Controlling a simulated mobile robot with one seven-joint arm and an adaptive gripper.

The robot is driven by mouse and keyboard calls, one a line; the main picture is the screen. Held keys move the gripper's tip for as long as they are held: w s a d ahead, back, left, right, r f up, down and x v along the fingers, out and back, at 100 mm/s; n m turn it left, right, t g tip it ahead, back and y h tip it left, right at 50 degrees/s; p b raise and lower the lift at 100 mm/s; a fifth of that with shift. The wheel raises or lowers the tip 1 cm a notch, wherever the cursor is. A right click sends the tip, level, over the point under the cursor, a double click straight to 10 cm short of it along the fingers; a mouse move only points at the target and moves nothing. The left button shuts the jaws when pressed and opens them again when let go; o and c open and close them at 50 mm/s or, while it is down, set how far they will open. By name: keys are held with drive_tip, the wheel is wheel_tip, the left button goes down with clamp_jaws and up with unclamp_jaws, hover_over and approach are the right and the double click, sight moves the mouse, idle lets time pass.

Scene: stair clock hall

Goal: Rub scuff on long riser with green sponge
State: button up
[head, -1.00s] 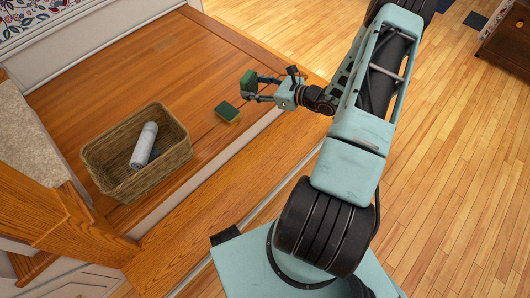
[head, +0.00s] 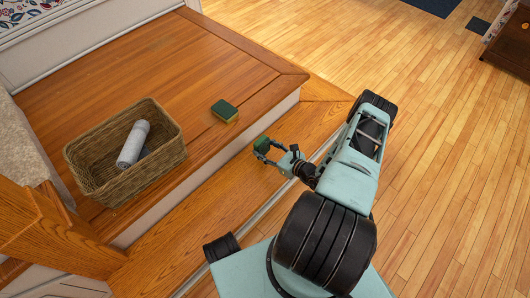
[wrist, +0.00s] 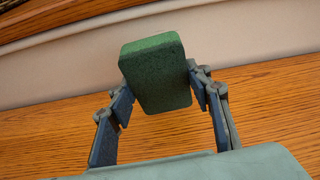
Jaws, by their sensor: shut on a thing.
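My gripper (head: 269,151) is shut on a green sponge (head: 261,145), out over the lower wooden step. In the wrist view the sponge (wrist: 152,75) sits between the two fingers, its broad green face showing. Behind it runs the long pale riser (wrist: 60,72), which also shows in the head view (head: 281,112) below the front edge of the upper landing. The sponge overlaps the riser in the wrist view; I cannot tell whether they touch. No scuff is visible; the sponge may hide it.
A second sponge, green and yellow (head: 225,110), lies on the upper wooden landing (head: 165,65). A wicker basket (head: 168,158) holding a pale grey roll (head: 133,145) stands left of it. The lower step (head: 190,240) is bare. Open plank floor (head: 450,150) lies to the right.

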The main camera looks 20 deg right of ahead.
sight(252, 130)
drive_tip(key=shift+f, duration=0.35)
drive_tip(key=shift+w+a, duration=0.1)
drive_tip(key=shift+w+a+b, duration=0.15)
drive_tip(key=shift+w+a, duration=0.2)
drive_tip(key=shift+w, duration=0.5)
drive_tip(key=shift+w+a+b, duration=0.1)
drive_tip(key=shift+w+a, duration=0.25)
drive_tip(key=shift+w, duration=0.55)
drive_tip(key=shift+w+a+b, duration=0.15)
drive_tip(key=shift+w+a, duration=0.2)
drive_tip(key=shift+w, duration=0.5)
drive_tip(key=shift+w+a, duration=0.2)
drive_tip(key=shift+w, duration=0.25)
drive_tip(key=shift+w+a, duration=0.2)
drive_tip(key=shift+w, duration=0.25)
drive_tip(key=shift+d, duration=0.1)
drive_tip(key=shift+w+d, duration=0.35)
drive_tip(key=shift+d, duration=0.55)
drive_tip(key=shift+w+d, duration=0.35)
drive_tip(key=shift+d, duration=0.5)
drive_tip(key=shift+w, duration=0.15)
drive_tip(key=shift+a, duration=0.1)
